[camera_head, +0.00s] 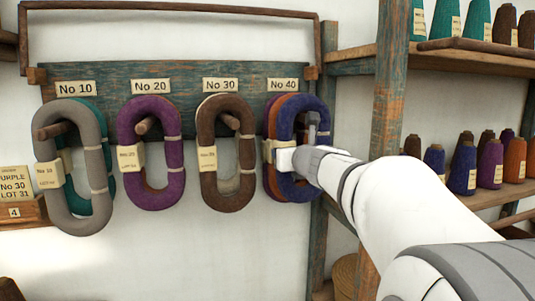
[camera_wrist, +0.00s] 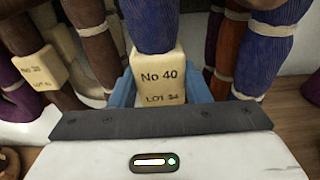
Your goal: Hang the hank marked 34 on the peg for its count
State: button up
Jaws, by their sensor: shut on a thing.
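A blue hank (camera_head: 319,170) is upright in front of the board below the No 40 label (camera_head: 283,85). Its tag (camera_wrist: 163,88) reads No 40, LOT 34 in the wrist view, and the blue yarn (camera_wrist: 150,25) rises above it. My gripper (camera_head: 290,158) is shut on this hank at its tag, with blue fingers either side of the tag in the wrist view (camera_wrist: 163,100). An orange hank (camera_head: 274,120) and a purple-blue one show behind it. A greyish piece shows inside the loop; I cannot tell whether the peg there carries the hank.
Grey (camera_head: 94,155), purple (camera_head: 175,185) and brown (camera_head: 207,185) hanks hang under the No 10, No 20 and No 30 labels. A wooden post (camera_head: 390,80) and shelves of yarn cones (camera_head: 463,170) stand right. An order card (camera_head: 15,185) is at left.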

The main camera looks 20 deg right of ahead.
jog(key=shift+w+f, duration=0.1)
jog(key=shift+f, duration=0.55)
jog(key=o, duration=0.7)
jog(key=shift+a, duration=0.1)
jog(key=shift+o, duration=0.9)
jog(key=shift+w, duration=0.3)
jog(key=shift+o, duration=1.4)
jog(key=shift+s+r, duration=0.2)
